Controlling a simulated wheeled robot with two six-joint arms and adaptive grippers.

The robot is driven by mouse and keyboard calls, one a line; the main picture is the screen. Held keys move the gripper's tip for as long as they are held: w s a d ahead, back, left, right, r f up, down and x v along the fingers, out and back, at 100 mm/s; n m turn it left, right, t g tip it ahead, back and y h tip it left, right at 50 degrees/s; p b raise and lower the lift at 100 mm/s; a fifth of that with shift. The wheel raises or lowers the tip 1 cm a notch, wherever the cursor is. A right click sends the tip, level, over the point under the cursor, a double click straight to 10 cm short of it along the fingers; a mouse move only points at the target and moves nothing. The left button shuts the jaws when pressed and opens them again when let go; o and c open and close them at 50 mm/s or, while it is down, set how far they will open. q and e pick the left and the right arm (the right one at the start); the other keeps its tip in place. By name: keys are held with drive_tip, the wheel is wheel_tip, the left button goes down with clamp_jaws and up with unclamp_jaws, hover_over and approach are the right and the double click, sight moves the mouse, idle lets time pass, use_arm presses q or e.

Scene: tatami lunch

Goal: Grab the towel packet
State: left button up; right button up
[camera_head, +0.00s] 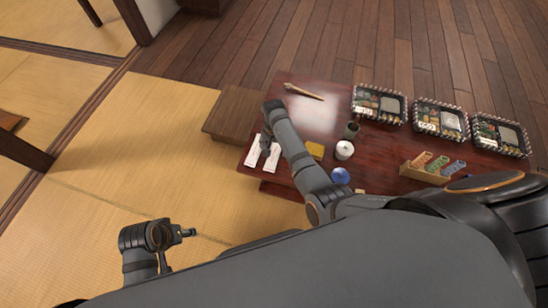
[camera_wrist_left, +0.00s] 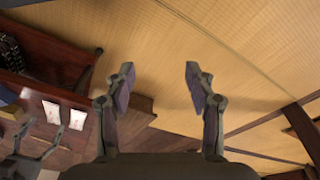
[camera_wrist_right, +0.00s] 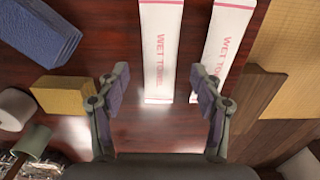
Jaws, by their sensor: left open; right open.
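Two white towel packets with pink "WET TOWEL" print lie side by side on the dark red table. In the right wrist view, one packet (camera_wrist_right: 162,45) is at the centre and the other (camera_wrist_right: 227,40) is to its right. My right gripper (camera_wrist_right: 159,75) is open and empty. Its fingers appear on either side of the near end of the centre packet; I cannot tell the height gap. In the head view, my right gripper (camera_head: 266,148) partly covers the packets. My left gripper (camera_head: 190,232) is open over the tatami, away from the table (camera_head: 283,186).
A yellow block (camera_wrist_right: 63,95) and a blue object (camera_wrist_right: 40,35) lie left of the packets in the right wrist view. A white cup (camera_head: 344,150), a dark cup (camera_head: 351,130) and bento trays (camera_head: 379,104) stand farther right. A wooden bench (camera_head: 228,113) adjoins the table's left.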

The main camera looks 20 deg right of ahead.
sight(274, 155)
wheel_tip(274, 155, down, 3)
drive_tip(key=shift+r+b, duration=0.1)
drive_tip(key=shift+b, duration=0.8)
use_arm(q)
drive_tip(key=f, duration=0.1)
drive_tip(key=d+f+t, duration=0.1)
drive_tip(key=w+f, duration=0.1)
drive_tip(key=shift+d+f+t+h, duration=0.15)
drive_tip(key=shift+d+t+h, duration=0.05)
drive_tip(key=shift+t+h, duration=0.2)
use_arm(e)
drive_tip(key=shift+r, duration=0.1)
drive_tip(key=c, duration=1)
